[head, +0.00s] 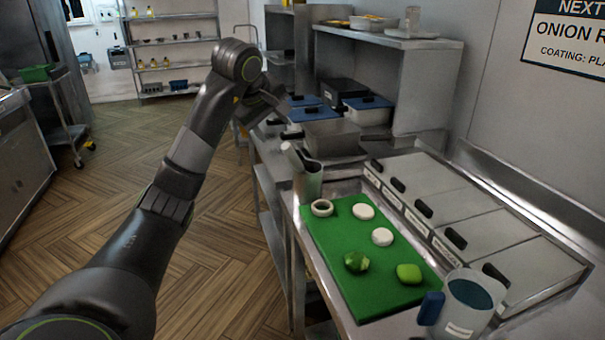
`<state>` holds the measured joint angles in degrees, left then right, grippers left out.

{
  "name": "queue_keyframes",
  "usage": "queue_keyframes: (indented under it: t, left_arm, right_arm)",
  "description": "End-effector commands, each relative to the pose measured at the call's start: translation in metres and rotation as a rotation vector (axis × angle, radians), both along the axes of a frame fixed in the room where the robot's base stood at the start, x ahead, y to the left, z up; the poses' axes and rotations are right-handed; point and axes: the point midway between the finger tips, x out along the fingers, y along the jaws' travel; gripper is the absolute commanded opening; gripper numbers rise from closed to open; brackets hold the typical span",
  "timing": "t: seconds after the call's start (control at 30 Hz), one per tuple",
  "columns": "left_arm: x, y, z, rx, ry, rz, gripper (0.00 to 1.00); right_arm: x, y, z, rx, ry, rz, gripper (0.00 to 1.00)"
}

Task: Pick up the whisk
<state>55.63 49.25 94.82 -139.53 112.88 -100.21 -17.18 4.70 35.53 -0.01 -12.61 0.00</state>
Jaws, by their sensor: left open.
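I cannot make out a whisk for certain. A metal utensil holder (309,184) stands at the far left corner of the green cutting board, with light-coloured utensil ends leaning out of its top; what they belong to is too small to tell. My left gripper (264,108) is open, raised at the end of the arm, over the near edge of the counter beyond the holder. It appears empty and apart from the holder. My right gripper is not in view.
The green cutting board (337,255) holds a white ring, pale round pieces and green vegetables. A measuring jug (466,305) with a blue handle stands at front right. Lidded metal bins (465,211) line the right. Blue-lidded containers (368,103) stand behind.

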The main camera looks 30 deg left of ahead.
Motion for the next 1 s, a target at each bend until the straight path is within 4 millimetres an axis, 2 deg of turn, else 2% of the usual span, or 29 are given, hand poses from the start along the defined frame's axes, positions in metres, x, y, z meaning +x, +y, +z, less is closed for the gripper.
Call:
queue_keyframes:
  t: [0.4, 0.73, 0.87, 1.0]
  left_arm:
    - [0.052, 0.010, -0.070, -0.005, 0.006, 0.000, 0.50]
    - [0.069, 0.010, -0.091, -0.006, 0.004, -0.002, 0.50]
    - [0.082, 0.007, -0.105, -0.006, 0.004, -0.001, 0.50]
    - [0.092, 0.010, -0.119, -0.005, 0.003, -0.001, 0.50]
  right_arm:
    - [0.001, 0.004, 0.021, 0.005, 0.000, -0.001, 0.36]
    - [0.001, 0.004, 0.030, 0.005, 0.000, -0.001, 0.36]
    - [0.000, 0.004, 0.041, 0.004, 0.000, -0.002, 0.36]
    - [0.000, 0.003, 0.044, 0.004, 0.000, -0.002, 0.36]
